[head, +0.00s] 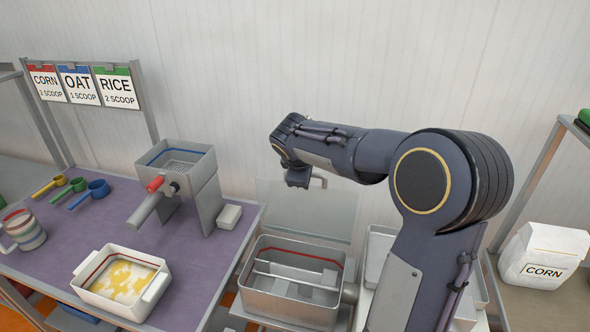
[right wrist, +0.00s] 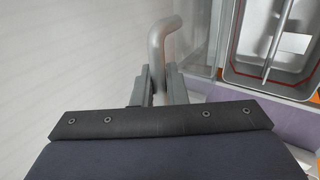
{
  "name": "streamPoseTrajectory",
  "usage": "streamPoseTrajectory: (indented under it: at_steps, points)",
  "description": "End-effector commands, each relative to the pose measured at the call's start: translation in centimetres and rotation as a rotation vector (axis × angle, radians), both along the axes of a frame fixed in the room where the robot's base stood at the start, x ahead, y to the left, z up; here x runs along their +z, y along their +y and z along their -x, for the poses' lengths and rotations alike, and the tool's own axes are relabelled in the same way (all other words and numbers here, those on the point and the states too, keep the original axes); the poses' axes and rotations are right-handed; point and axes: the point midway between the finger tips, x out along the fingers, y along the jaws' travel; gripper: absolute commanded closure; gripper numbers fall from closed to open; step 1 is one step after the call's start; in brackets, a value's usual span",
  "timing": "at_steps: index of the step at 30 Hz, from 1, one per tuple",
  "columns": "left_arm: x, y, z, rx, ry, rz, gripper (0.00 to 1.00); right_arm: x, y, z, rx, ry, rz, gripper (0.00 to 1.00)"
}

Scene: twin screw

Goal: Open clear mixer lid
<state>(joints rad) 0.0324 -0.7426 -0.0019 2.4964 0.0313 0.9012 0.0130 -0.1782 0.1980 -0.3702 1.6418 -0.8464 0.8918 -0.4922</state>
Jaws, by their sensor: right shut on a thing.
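The mixer (head: 288,308) is a grey metal box with a red line inside its rim and bars across its open top. Its clear lid (head: 335,226) stands raised along the back edge, tilted up close to upright. My right gripper (head: 308,180) is at the lid's upper edge, shut on the grey bent handle (right wrist: 163,38). In the right wrist view its two fingers (right wrist: 160,84) sit on either side of the handle, and the mixer (right wrist: 228,45) shows at the upper right. My left gripper is not in view.
A white tray (head: 78,283) with yellow grains, a grey hopper machine (head: 205,200), colored scoops (head: 77,184) and a striped mug (head: 24,232) stand on the purple table (head: 200,262). A CORN bag (head: 545,245) sits on the right shelf. My right arm hides part of the area right of the mixer.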

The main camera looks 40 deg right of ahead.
Motion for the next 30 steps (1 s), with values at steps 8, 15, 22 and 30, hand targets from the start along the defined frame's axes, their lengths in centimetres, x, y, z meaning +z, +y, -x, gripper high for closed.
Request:
streamPoseTrajectory:
  at_steps: [8, 15, 22, 30]
  points:
    - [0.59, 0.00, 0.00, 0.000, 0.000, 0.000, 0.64, -0.14, -0.29, 0.45, 0.002, 0.030, -0.034, 1.00]
    - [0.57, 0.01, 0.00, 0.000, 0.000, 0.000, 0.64, -0.21, -0.27, 0.46, 0.002, 0.031, -0.035, 1.00]
    - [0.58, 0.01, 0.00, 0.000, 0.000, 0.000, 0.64, -0.23, -0.25, 0.48, 0.001, 0.032, -0.036, 0.72]
    - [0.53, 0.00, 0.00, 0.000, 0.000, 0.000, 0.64, -0.37, -0.19, 0.56, 0.000, 0.035, -0.037, 0.69]
